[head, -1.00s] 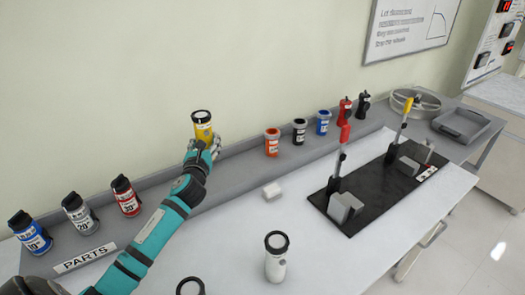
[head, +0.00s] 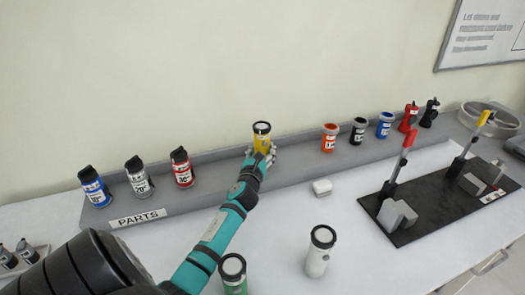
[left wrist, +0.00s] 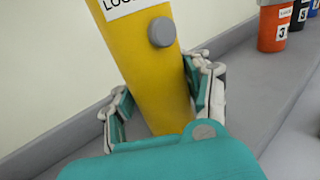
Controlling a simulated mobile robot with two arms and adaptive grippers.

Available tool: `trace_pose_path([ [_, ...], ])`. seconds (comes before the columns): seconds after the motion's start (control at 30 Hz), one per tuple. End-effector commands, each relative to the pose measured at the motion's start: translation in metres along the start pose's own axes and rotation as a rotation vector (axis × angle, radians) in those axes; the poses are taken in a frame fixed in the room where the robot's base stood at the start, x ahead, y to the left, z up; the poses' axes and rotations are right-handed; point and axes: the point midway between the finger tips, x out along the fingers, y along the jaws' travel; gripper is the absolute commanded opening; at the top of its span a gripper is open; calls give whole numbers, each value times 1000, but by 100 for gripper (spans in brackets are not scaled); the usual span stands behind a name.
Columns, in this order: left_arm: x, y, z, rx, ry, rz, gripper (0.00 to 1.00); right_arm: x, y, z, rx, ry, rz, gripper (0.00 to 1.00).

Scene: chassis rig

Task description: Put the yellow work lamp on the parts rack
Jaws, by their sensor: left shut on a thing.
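The yellow work lamp (head: 262,141) is upright at the grey parts rack (head: 219,173), in the gap between the red can and the orange cup. My left gripper (head: 262,155) is shut around the lamp's lower part. In the left wrist view the yellow lamp body (left wrist: 150,70) stands between the two fingers (left wrist: 160,110), its base close to or on the rack's grey surface; I cannot tell whether it touches. My right gripper is not in view.
Blue, grey and red cans (head: 182,167) stand on the rack at left; orange (head: 329,138), black and blue cups stand at right. A white lamp (head: 320,250) and a green lamp (head: 233,274) stand on the table. A black clamp board (head: 420,215) lies at right.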

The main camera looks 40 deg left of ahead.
Motion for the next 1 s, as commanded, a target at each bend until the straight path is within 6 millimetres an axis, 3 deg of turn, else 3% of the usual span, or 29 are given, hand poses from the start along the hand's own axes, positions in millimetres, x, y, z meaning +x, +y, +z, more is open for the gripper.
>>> trace_pose_path([
  [0.13,0,0,-2,0,-2,-1,0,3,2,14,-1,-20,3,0],
  [0.17,0,0,-2,1,0,0,44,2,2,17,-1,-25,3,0],
  [0.4,0,0,-2,0,0,0,73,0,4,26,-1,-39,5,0],
  [0.73,-1,0,2,0,0,0,73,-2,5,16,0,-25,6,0],
  [0.87,-19,0,-1,3,1,-2,73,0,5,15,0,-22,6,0],
  [1.0,-50,0,-2,3,1,-2,73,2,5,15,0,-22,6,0],
])
